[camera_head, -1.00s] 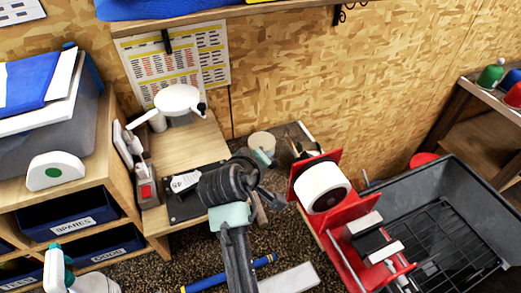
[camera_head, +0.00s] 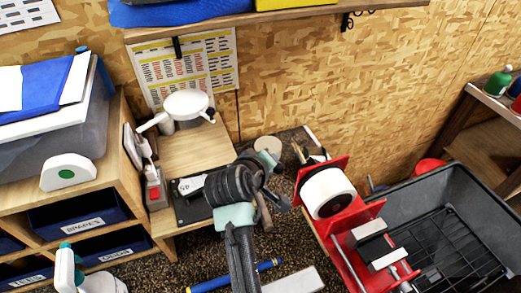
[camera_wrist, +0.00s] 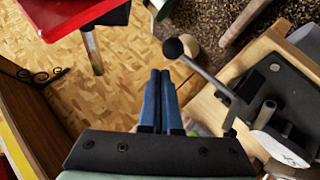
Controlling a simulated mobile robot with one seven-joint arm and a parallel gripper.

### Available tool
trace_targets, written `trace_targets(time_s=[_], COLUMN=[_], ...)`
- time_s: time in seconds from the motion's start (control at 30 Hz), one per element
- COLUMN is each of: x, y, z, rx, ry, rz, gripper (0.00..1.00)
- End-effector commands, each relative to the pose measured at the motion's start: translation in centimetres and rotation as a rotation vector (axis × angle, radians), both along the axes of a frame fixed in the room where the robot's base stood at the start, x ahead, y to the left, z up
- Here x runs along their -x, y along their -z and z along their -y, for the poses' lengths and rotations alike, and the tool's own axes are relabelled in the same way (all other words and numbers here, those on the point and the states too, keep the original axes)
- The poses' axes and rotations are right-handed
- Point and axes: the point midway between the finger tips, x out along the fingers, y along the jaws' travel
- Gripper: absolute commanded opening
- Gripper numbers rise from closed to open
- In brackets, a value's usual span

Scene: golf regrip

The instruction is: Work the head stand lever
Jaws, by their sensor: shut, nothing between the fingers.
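The head stand is a dark plate (camera_head: 192,209) with a pale club head (camera_head: 190,185) on it, on a small wooden bench. In the wrist view the dark stand (camera_wrist: 282,90) is at the right, and its lever, a grey rod (camera_wrist: 207,72) with a black ball knob (camera_wrist: 173,47), reaches up and left. My gripper (camera_wrist: 160,73) is shut and empty, its two blue fingers together. The knob appears just beyond and slightly right of the fingertips; I cannot tell whether they touch. In the head view my gripper (camera_head: 281,199) is right of the stand, and my arm hides the lever.
A red holder with a white tape roll (camera_head: 327,193) stands close at right, beside a black tray (camera_head: 430,185) with a wire rack. A blue tool (camera_head: 235,275) lies in front. Shelves with blue bins (camera_head: 78,218) are at left.

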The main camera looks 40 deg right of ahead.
Motion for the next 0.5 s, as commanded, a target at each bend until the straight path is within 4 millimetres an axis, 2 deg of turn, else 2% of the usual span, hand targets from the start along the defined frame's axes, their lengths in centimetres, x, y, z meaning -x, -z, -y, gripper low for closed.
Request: trace_targets(time_s=[0.03, 0.1, 0.17, 0.5], x=[-0.2, -0.5, -0.1, 2.8], y=[-1.5, -2.8, -2.6, -6.8], z=[-0.1, -0.1, -0.6, -3.8], rx=[0.000, 0.000, 0.002, 0.003], ry=[-0.001, -0.001, -0.001, -0.003], rz=[0.001, 0.001, 0.003, 0.006], gripper=[0.00, 0.00, 0.00, 0.00])
